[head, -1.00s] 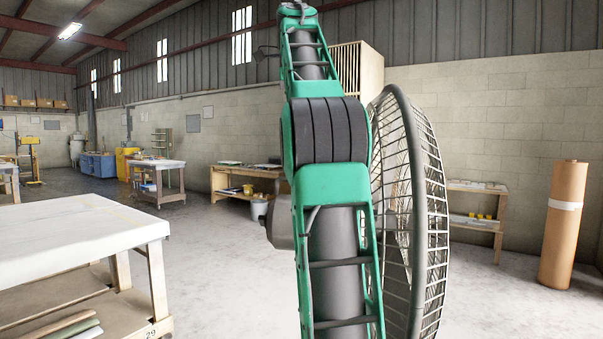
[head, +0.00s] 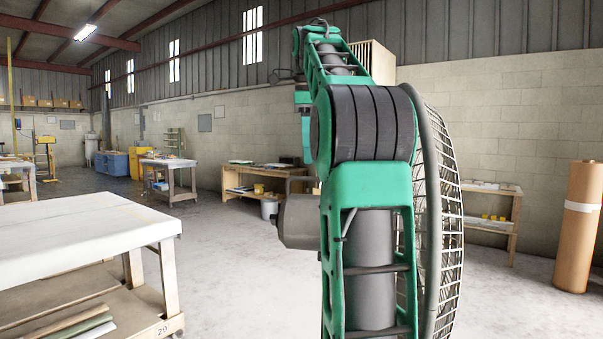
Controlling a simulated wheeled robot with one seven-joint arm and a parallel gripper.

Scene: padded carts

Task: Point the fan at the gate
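The fan (head: 447,215) is a large round wire cage with a thick grey rim, seen nearly edge-on right behind my green arm. A dark grey housing (head: 298,222) sticks out left of the arm at the fan's height; it looks like the fan's motor, but the arm hides the link between them. My arm rises through the middle and bends over at the top. A teal part of it shows lower down behind the elbow. The gripper itself is hidden, so I cannot see whether it touches the fan. I can make out no gate in this view.
A white-topped workbench (head: 75,235) stands close at left. A wooden bench (head: 238,182) and a small shelf (head: 511,215) stand along the block wall. A brown roll (head: 577,230) stands upright at right.

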